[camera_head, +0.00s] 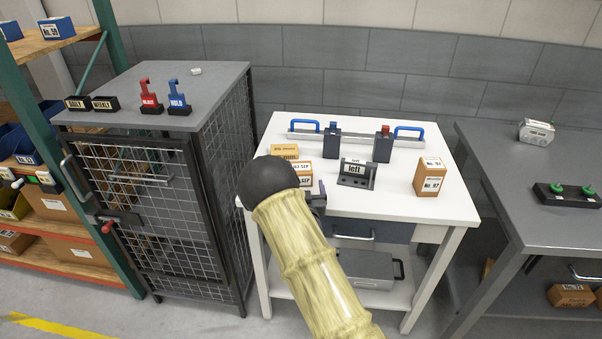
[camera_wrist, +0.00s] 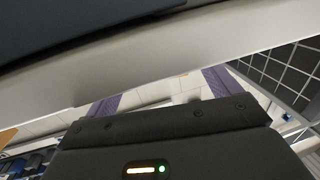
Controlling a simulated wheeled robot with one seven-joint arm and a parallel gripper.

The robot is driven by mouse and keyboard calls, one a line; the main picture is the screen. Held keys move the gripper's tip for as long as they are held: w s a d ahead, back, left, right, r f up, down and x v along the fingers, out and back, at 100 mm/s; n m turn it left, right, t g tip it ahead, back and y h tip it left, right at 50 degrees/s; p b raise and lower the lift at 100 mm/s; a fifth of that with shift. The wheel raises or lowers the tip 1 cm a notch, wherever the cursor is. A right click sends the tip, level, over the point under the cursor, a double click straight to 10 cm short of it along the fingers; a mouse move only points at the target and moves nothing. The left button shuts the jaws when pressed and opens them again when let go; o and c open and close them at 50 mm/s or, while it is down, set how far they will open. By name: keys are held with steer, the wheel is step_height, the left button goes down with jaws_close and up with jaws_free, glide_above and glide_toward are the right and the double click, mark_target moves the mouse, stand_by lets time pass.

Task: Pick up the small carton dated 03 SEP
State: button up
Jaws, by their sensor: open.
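A small brown carton with a white label (camera_head: 303,168) stands on the white table, left of the middle. Its label ends in "SEP"; the day figure looks like "03" but is small and partly covered. A second SEP label shows just below it, and I cannot tell whether it belongs to another carton. My arm and its black joint hide the left and lower part of these. My gripper (camera_head: 319,197) is near the table's front edge, mostly hidden behind my arm. In the wrist view its two purple fingers (camera_wrist: 162,92) are spread, with nothing seen between them.
The white table (camera_head: 395,205) also holds a tan carton (camera_head: 285,150), a "left" sign holder (camera_head: 356,173), a No. 97 carton (camera_head: 430,177) and a blue-handled rail fixture (camera_head: 357,137). A wire cage cabinet (camera_head: 215,120) stands left; a grey table (camera_head: 500,180) stands right.

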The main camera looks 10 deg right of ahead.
mark_target(302, 177)
steer(key=shift+w+d, duration=0.1)
steer(key=shift+w, duration=0.25)
steer(key=w, duration=0.2)
steer(key=w+r+p, duration=0.1)
steer(key=w, duration=0.1)
steer(key=shift+w+d, duration=0.15)
steer(key=shift+w, duration=0.45)
steer(key=c, duration=1.3)
steer(key=shift+o, duration=0.2)
steer(key=shift+s, duration=0.1)
